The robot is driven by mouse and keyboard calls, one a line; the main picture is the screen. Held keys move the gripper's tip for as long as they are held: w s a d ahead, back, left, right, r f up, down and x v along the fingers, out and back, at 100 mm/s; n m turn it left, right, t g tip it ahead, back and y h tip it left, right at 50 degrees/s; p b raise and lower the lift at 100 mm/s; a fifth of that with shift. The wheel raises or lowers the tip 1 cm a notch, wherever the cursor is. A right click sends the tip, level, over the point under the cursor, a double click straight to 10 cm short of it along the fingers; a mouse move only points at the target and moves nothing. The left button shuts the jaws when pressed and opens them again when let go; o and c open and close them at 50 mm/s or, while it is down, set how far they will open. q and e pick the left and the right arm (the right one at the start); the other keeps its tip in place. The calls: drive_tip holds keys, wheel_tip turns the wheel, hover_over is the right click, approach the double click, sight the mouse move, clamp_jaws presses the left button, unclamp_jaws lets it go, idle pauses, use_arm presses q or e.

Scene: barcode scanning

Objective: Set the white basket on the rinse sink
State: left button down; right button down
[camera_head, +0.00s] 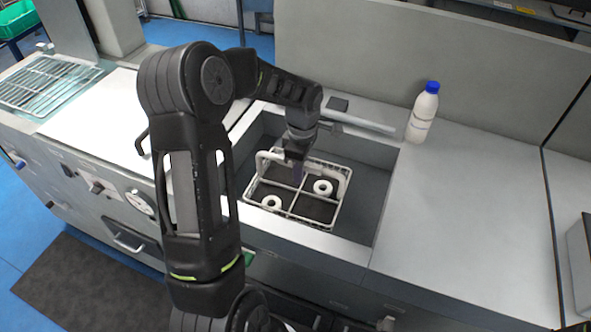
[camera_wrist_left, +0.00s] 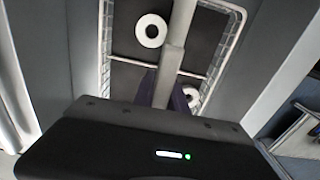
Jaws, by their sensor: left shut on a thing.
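The white basket (camera_head: 299,210) is a wire frame with a raised handle and two white rings inside, one at its left front (camera_head: 271,202) and one at its right (camera_head: 322,187). It is within the opening of the rinse sink (camera_head: 370,200); I cannot tell whether it touches the sink floor. My left gripper (camera_head: 297,172) is shut on the basket's handle from above. The left wrist view shows the handle (camera_wrist_left: 172,62) running down into the gripper, with the rings on either side; the fingertips are mostly hidden. My right gripper is not in view.
A white bottle with a blue cap (camera_head: 423,112) stands on the counter (camera_head: 460,190) behind and right of the sink. A faucet (camera_head: 358,122) lies along the sink's back edge. A wire rack (camera_head: 45,82) is at the far left.

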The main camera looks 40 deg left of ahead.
use_arm(q)
drive_tip(key=shift+f+b, duration=0.25)
drive_tip(key=shift+b, duration=0.05)
drive_tip(key=c, duration=1.3)
unclamp_jaws()
drive_tip(key=shift+c, duration=0.2)
drive_tip(key=shift+r, duration=0.1)
wheel_tip(320, 180, up, 12)
drive_tip(key=shift+r+b, duration=0.1)
drive_tip(key=shift+b, duration=0.2)
